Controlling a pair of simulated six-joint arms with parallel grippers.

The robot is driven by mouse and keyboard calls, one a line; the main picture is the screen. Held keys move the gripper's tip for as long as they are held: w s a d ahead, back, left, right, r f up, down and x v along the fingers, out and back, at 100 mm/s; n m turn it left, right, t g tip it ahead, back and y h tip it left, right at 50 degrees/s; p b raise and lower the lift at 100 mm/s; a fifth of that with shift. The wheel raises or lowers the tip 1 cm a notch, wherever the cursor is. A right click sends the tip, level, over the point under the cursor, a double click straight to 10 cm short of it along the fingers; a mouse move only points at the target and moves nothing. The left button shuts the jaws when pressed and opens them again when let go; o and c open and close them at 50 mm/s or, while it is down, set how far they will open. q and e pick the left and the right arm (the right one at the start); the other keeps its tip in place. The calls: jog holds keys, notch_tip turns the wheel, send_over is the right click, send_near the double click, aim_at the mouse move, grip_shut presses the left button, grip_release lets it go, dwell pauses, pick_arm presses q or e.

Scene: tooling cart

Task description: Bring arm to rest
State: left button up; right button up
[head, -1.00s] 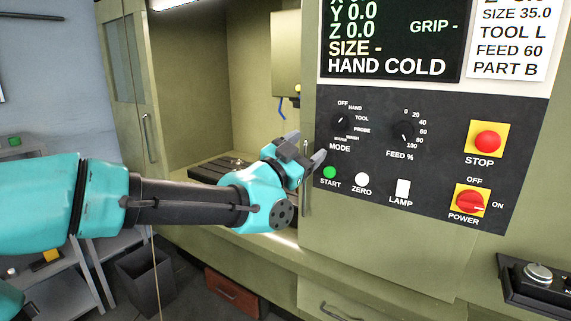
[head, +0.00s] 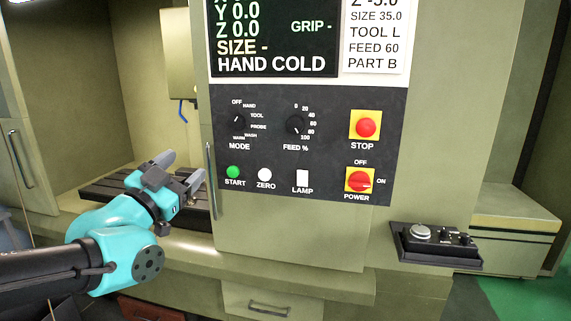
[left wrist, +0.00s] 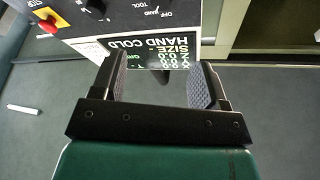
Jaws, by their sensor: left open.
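My left arm, teal and black, comes in from the left in the head view. Its gripper (head: 181,171) is open with nothing between the fingers. It hangs in front of the machine's opening, just left of the door handle (head: 211,180) and the control panel (head: 330,190). The green START button (head: 233,172) is to the right of the fingertips, clear of them in the picture. In the left wrist view both fingers (left wrist: 162,62) stand apart, with the display (left wrist: 165,50) showing upside down behind them. My right gripper is not in view.
The panel carries a MODE knob (head: 238,121), a FEED knob (head: 295,125), a red STOP button (head: 366,127) and a red POWER switch (head: 359,181). A black control box (head: 436,252) juts out at the lower right. A drawer (head: 258,300) is below.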

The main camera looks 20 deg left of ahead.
pick_arm(q)
jog(key=w+d+f+n+g+h, duration=0.1)
jog(key=w+d+f+g, duration=0.2)
jog(key=f, duration=0.9)
jog(key=w+d+f+n+g, duration=0.15)
jog(key=w+f+g, duration=0.35)
jog(key=f, duration=0.6)
jog(key=w+d+f+n+g+h, duration=0.1)
jog(key=w+d+f+g, duration=0.3)
jog(key=f, duration=0.8)
jog(key=s+d+f+n+g, duration=0.1)
jog(key=s+d+f+g, duration=0.2)
jog(key=f, duration=0.7)
jog(key=s+d+f+n+g+h, duration=0.1)
jog(key=s+d+f+g, duration=0.2)
jog(key=s+f, duration=0.3)
jog(key=s+d+f+n+g, duration=0.1)
jog(key=s+d+f, duration=0.3)
jog(key=f, duration=1.1)
jog(key=shift+s+d+f+g+h, duration=0.2)
jog(key=shift+s+f+g+h, duration=0.3)
jog(key=shift+g, duration=0.4)
jog(key=shift+r+n, duration=0.15)
jog(key=shift+n, duration=0.1)
